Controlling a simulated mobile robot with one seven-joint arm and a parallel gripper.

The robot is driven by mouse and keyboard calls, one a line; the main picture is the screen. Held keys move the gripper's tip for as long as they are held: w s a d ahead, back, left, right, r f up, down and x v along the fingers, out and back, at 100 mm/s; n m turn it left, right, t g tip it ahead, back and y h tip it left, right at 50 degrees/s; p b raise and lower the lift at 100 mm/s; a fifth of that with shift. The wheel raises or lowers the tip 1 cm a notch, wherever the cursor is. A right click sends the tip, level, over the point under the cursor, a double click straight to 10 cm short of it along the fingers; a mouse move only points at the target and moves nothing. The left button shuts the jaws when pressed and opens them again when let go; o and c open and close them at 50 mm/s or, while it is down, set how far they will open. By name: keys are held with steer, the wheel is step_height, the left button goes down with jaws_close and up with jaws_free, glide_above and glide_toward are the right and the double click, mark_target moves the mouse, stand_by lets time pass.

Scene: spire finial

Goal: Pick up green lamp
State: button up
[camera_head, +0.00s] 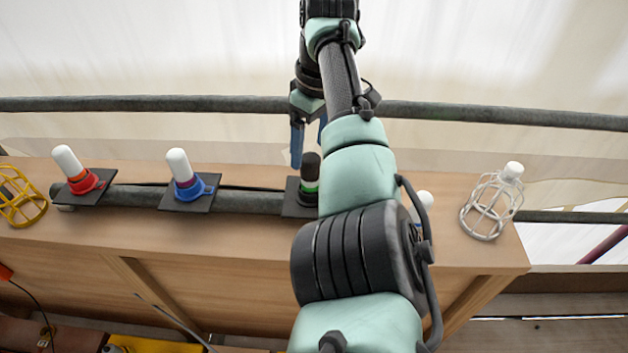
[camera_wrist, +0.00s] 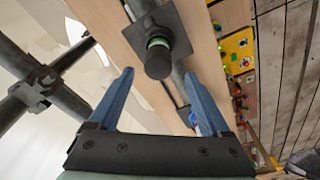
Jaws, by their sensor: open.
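The green lamp (camera_head: 310,181) has a black cap, a green band and a black square base plate. It stands upright on the wooden shelf, partly hidden by my arm in the head view. In the wrist view the lamp (camera_wrist: 158,56) shows from above, beyond and between my fingertips. My gripper (camera_head: 308,145) is above the shelf near the lamp, its blue fingers pointing down. In the wrist view my gripper (camera_wrist: 157,78) is open and empty, with the fingers wide apart.
A blue lamp (camera_head: 184,180) and a red lamp (camera_head: 81,175) stand to the left on black plates. A yellow cage (camera_head: 20,203) is at far left, a white cage (camera_head: 490,205) at right. A dark pipe (camera_head: 250,200) runs along the shelf; a rail (camera_head: 450,112) crosses behind.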

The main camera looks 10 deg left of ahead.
mark_target(309, 172)
steer(key=f, duration=0.7)
steer(key=shift+w+a+f, duration=0.25)
steer(key=shift+f, duration=0.15)
steer(key=shift+c, duration=0.2)
steer(key=shift+r, duration=0.1)
jaws_close()
